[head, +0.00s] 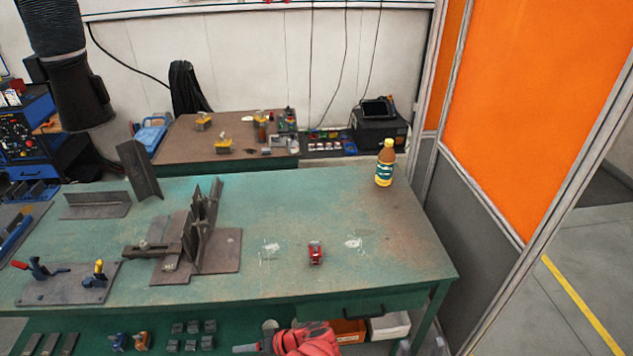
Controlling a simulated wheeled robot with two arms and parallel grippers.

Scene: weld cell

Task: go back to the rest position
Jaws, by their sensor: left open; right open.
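Neither of my grippers shows in the head view, and no part of my arms can be made out. The green worktable (330,215) fills the middle of the view. On it a small red object (315,252) sits near the front edge, right of centre. A brown bottle with a yellow-green label (385,163) stands upright at the back right. A dark steel assembly of plates and a clamp (200,235) stands left of centre.
Steel angle pieces (138,170) and a plate with toggle clamps (65,285) are at the left. A dark fume hood (75,90) hangs top left. Red gloves or similar (305,340) lie low at the front. An orange partition (530,110) stands right. The table's right half is mostly clear.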

